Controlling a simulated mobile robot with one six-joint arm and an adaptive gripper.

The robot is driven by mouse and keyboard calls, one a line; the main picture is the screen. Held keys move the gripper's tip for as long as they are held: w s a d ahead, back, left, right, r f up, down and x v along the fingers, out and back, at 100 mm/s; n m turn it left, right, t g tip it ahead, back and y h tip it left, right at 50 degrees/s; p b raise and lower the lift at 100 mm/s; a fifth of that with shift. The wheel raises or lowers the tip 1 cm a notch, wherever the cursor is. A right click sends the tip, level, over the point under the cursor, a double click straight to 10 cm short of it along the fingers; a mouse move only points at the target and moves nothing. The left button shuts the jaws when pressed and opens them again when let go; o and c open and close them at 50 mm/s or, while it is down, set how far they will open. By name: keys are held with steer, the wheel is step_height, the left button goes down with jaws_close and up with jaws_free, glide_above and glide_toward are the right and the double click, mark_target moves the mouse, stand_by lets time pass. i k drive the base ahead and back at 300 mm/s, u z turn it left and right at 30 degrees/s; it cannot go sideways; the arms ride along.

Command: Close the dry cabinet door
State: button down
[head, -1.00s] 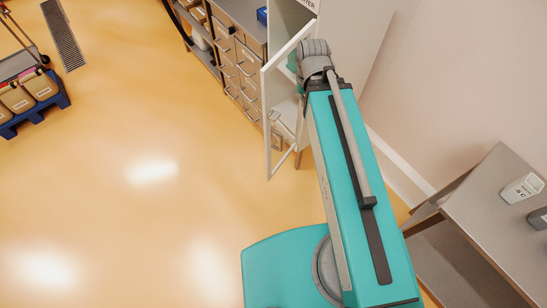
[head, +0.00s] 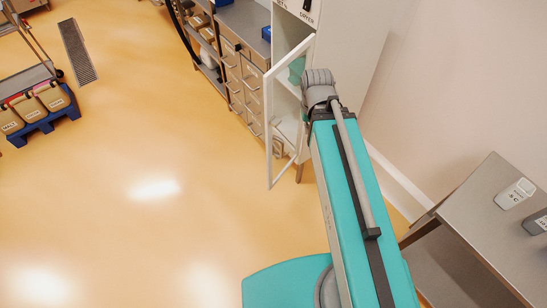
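The dry cabinet (head: 345,45) is a tall white cabinet at the top centre, against the right wall. Its door (head: 268,125), a pale frame around a clear pane, stands open and sticks out to the left front of the cabinet. Pale shelves and a greenish item (head: 297,68) show inside. My arm reaches up the picture to the cabinet's front, to the right of the door. My gripper is hidden beyond the grey end of the arm, so its fingers and any contact with the door cannot be seen.
A steel drawer unit (head: 240,65) stands left of the cabinet. A blue pallet (head: 55,118) with several tan containers and a cart are at the far left. A steel table (head: 490,220) with small containers is at the right. The yellow floor in the middle is clear.

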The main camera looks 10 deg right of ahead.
mark_target(309, 43)
steer(key=u, duration=0.2)
steer(key=k, duration=1.55)
steer(key=z, duration=0.4)
steer(key=i, duration=1)
steer(key=u, duration=0.05)
